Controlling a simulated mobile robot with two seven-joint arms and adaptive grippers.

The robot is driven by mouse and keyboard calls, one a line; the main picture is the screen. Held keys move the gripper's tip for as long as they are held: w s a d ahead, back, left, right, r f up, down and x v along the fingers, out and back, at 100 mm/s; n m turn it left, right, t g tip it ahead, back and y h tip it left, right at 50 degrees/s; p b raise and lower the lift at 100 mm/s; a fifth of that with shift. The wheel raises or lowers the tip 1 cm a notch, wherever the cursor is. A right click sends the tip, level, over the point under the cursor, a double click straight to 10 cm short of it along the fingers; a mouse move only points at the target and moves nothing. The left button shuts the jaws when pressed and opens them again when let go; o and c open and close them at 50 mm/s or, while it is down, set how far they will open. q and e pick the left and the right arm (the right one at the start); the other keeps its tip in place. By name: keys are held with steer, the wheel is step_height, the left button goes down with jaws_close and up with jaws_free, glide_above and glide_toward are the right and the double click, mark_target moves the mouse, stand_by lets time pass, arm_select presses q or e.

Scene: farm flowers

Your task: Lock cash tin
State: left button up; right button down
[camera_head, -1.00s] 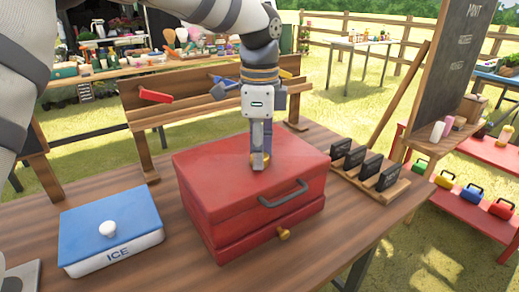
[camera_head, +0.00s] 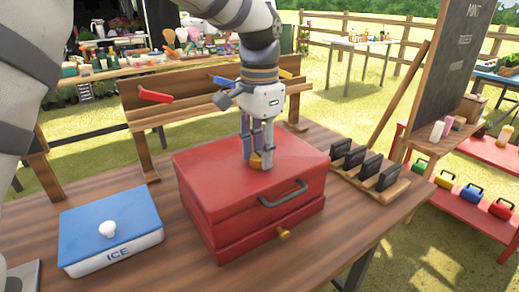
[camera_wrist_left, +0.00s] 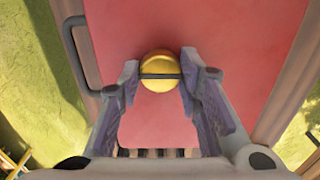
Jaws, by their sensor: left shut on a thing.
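The red cash tin (camera_head: 225,200) stands on the wooden table, its lid down, with a grey handle (camera_head: 283,193) at the front. A round yellow lock knob with a dark slot sits on top of the lid (camera_head: 256,160); it shows clearly in the left wrist view (camera_wrist_left: 160,65). My left gripper (camera_head: 257,158) points down over the lid, its two fingers shut on the sides of this knob; the fingers also show in the left wrist view (camera_wrist_left: 160,78). A small brass knob (camera_head: 284,234) is on the tin's front. My right gripper is not in view.
A blue and white ICE box (camera_head: 110,220) stands left of the tin. A wooden rack (camera_head: 372,180) with several dark cards is close on the right. Bare tabletop (camera_head: 170,265) lies between the box and the tin.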

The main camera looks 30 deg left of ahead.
mark_target(260, 155)
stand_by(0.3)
arm_select(q)
steer(key=o, duration=1.2)
step_height(260, 155, up, 12)
